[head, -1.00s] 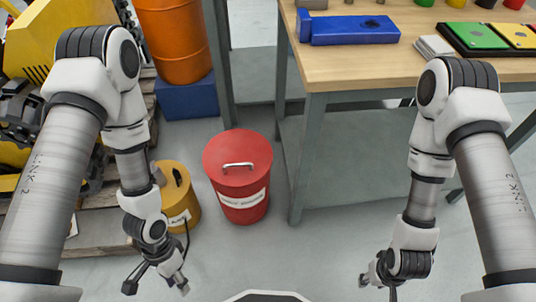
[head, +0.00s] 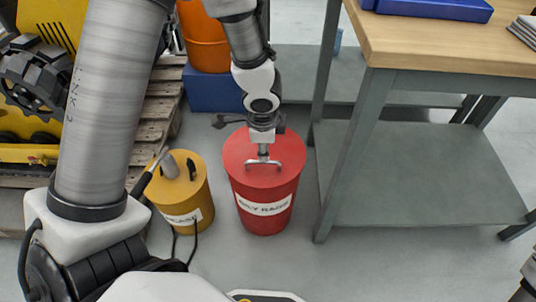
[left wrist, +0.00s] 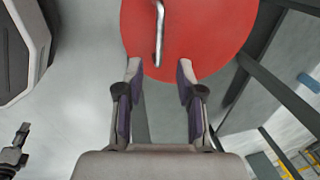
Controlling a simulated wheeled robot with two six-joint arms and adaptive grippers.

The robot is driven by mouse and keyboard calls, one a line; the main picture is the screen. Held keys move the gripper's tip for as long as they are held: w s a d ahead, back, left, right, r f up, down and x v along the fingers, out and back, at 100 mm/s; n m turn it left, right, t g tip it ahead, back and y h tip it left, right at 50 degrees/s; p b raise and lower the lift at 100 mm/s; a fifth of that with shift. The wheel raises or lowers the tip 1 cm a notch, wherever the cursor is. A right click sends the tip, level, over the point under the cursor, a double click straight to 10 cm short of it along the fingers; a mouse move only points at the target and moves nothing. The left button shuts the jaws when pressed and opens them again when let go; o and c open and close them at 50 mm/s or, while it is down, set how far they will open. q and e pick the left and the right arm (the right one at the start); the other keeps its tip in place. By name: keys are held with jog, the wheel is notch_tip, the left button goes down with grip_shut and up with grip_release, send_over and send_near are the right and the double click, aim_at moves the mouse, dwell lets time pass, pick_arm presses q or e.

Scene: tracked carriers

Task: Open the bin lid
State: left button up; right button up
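The red bin (head: 264,205) stands upright on the floor, its round red lid (head: 238,152) on top and closed. A metal bar handle (head: 263,162) is fixed to the lid. My left gripper (head: 263,150) is over the lid at the handle. In the left wrist view my left gripper (left wrist: 159,70) is open, and the near end of the handle (left wrist: 157,35) lies between its fingertips, with the red lid (left wrist: 205,35) behind. I cannot tell whether they touch. My right gripper (left wrist: 18,142) shows small at the lower left of that view, its fingers unclear.
A yellow can (head: 185,205) with a dark handle stands left of the bin. A blue box (head: 212,92) under an orange drum (head: 207,45) is behind. A wooden-topped bench (head: 450,40) with a grey lower shelf (head: 420,175) stands close on the right.

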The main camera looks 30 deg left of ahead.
aim_at(264, 163)
pick_arm(q)
jog(key=f+b, duration=0.1)
jog(key=f, duration=0.1)
jog(key=f+b, duration=0.1)
jog(key=f, duration=0.1)
jog(key=w+f+b, duration=0.1)
jog(key=f, duration=0.1)
jog(key=shift+a+f+b, duration=0.25)
jog(key=shift+a+b, duration=0.1)
jog(key=shift+b, duration=0.05)
jog(key=shift+r, duration=0.1)
grip_shut()
jog(key=shift+r, duration=0.1)
